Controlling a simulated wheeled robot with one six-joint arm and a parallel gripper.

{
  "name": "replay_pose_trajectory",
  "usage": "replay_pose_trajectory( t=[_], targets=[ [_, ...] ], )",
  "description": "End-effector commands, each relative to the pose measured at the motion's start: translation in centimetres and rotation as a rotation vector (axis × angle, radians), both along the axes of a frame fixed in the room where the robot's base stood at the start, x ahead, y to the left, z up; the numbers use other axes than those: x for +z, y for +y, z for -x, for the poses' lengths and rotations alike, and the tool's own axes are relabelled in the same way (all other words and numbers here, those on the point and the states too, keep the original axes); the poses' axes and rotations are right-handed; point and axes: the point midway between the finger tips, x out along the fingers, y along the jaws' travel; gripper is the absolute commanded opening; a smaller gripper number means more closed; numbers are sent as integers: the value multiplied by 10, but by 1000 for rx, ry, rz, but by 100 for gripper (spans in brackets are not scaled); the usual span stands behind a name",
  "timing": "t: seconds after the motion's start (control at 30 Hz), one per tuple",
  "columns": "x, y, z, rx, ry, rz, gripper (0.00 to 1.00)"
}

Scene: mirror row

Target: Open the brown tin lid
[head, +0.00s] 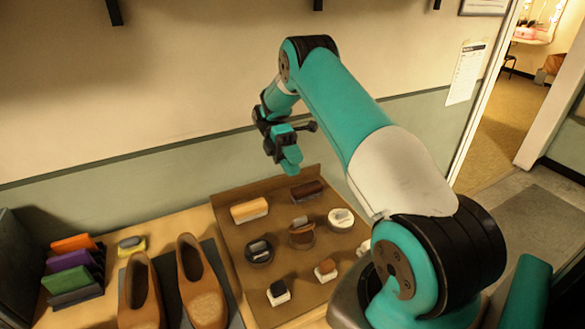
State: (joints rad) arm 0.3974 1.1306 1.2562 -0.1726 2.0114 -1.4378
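A round brown tin (301,236) sits near the middle of a brown tray (236,287), between a black tin (259,253) and a pale tin (341,219). My gripper (291,160) hangs in the air above and behind the tray, apart from the tins. Its fingers are seen from the side and small, so I cannot tell whether they are open or shut. Nothing visible is held.
A tan brush (249,210) and a dark brush (307,190) lie at the tray's back. Small daubers (278,292) (325,270) are at its front. Brown shoes (200,283) stand left on a dark mat. Coloured cloths (73,267) are farther left. A wall is behind.

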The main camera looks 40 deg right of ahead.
Motion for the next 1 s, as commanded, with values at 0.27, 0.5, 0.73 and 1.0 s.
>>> replay_pose_trajectory(
  t=[0.27, 0.5, 0.73, 1.0],
  targets=[
    [38, 0, 0, 0, 0, 0, 38],
    [41, 0, 0, 0, -1, 0, 38],
    [40, 0, 0, 1, -1, 2, 38],
    [59, 39, -4, 23, -131, 161, 38]
  ],
)
